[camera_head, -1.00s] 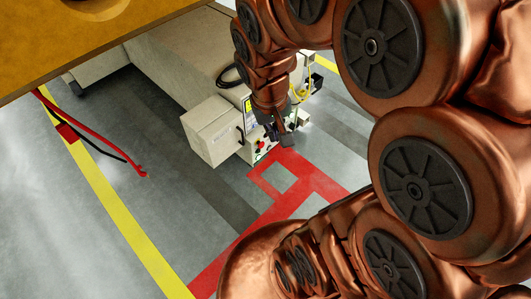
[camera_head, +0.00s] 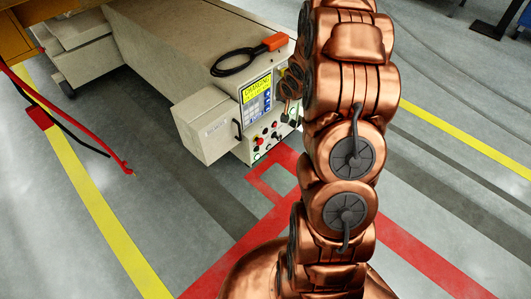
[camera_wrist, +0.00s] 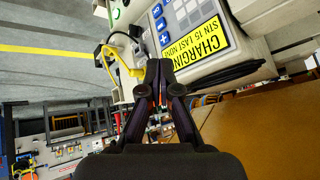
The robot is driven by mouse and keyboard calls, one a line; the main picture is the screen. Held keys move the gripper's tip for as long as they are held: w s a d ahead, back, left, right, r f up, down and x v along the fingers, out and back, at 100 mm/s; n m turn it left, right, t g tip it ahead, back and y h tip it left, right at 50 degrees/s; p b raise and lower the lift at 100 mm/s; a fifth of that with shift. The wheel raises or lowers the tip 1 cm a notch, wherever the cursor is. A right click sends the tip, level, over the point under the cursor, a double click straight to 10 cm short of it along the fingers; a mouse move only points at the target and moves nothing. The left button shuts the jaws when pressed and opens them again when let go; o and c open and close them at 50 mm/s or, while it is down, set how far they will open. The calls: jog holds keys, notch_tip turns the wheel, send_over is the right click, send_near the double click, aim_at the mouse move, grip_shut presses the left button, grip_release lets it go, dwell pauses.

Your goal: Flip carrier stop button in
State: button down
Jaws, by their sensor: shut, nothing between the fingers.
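The carrier (camera_head: 185,50) is a beige machine with a control panel (camera_head: 262,120) on its near end. The panel bears a yellow CHARGING sign (camera_head: 257,87), a keypad and several buttons. A red button (camera_head: 260,141) sits low on the panel's left; another red button (camera_head: 284,118) is higher right. Which one is the stop button cannot be told. In the wrist view my gripper (camera_wrist: 159,64) is shut and empty, its fingertips in front of the panel edge, beside the keypad (camera_wrist: 188,12) and the CHARGING sign (camera_wrist: 200,42).
A beige box (camera_head: 205,128) juts out left of the panel. An orange-handled black cable (camera_head: 245,60) lies on the carrier top. A yellow cable (camera_wrist: 122,58) runs close to my fingertips. Red and black cables (camera_head: 80,125) hang at the left. Floor in front is clear.

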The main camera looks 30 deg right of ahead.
jog(key=w+d+f+m+t+y+b, duration=0.1)
jog(key=d+f+b, duration=0.1)
jog(key=f, duration=0.3)
jog(key=w+d+f+t+b, duration=0.1)
jog(key=f+b, duration=0.1)
jog(key=f, duration=0.4)
jog(key=m+t+y+b, duration=0.4)
jog(key=t+b, duration=0.1)
jog(key=b, duration=0.4)
send_near(262, 143)
jog(key=s+d+r, duration=0.1)
jog(key=d+r, duration=0.3)
jog(key=s+a+f+m+t+y+b, duration=0.1)
jog(key=s+a+f+m+t+b, duration=0.1)
jog(key=s+f, duration=0.4)
jog(key=shift+f+m+t+b, duration=0.25)
jog(key=shift+m+t+b, duration=0.35)
jog(key=shift+b, duration=0.35)
jog(key=shift+w+a, duration=0.1)
jog(key=shift+a, duration=0.05)
jog(key=b+x, duration=0.5)
jog(key=x, duration=0.8)
jog(key=shift+w+a, duration=0.25)
jog(key=shift+w, duration=0.05)
